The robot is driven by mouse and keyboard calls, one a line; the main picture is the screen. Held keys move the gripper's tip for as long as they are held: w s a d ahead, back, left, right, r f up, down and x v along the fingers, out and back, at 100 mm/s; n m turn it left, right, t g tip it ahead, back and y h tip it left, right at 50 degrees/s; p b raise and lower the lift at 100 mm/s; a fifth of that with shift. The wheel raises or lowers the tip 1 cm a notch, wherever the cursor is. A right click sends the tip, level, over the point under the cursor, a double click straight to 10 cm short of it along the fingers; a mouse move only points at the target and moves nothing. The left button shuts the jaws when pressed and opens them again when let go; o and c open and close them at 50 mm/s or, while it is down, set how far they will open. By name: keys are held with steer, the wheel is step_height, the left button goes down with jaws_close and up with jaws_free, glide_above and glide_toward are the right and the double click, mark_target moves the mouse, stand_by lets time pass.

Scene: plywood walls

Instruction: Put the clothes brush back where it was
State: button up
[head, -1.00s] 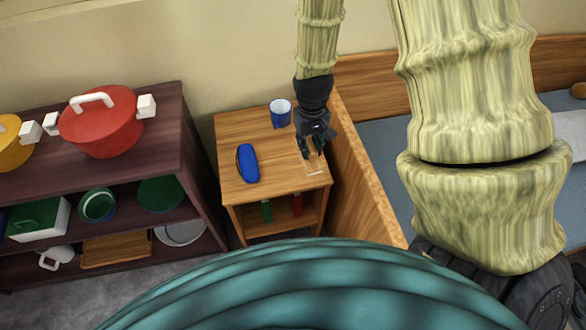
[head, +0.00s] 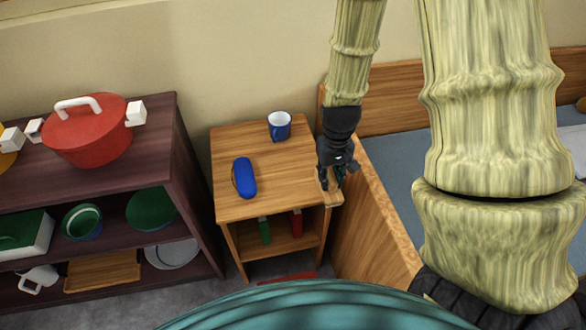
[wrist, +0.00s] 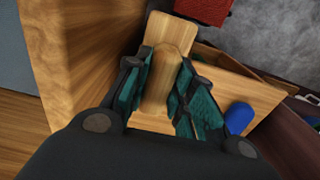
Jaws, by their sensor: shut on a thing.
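My gripper (head: 333,178) is shut on a wooden clothes brush (wrist: 160,80), with the dark green finger pads on either side of its narrow part. In the wrist view my gripper (wrist: 165,65) points down, and the brush's wider end reaches past the fingertips. In the head view the brush (head: 333,197) shows below the fingers at the front right corner of the wooden nightstand (head: 285,185). Part of it is hidden by the fingers. I cannot tell whether it touches the nightstand top.
The bed's wooden side (head: 375,215) is close on the right. A dark shelf (head: 165,130) with a red pot (head: 87,135) is on the left. A red thing (head: 287,277) lies on the floor.

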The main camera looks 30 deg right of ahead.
steer(key=shift+w+a+f+p, duration=0.2)
steer(key=shift+w+a+f, duration=0.6)
steer(key=shift+w, duration=1.35)
steer(key=shift+w+a+f+p, duration=0.15)
steer(key=shift+w+a+f, duration=0.6)
steer(key=shift+w, duration=1.35)
steer(key=shift+w+a+f+p, duration=0.2)
steer(key=shift+w+a+f, duration=0.6)
steer(key=shift+w, duration=1.35)
steer(key=shift+f, duration=0.1)
steer(key=o, duration=1)
step_height(320, 180, up, 12)
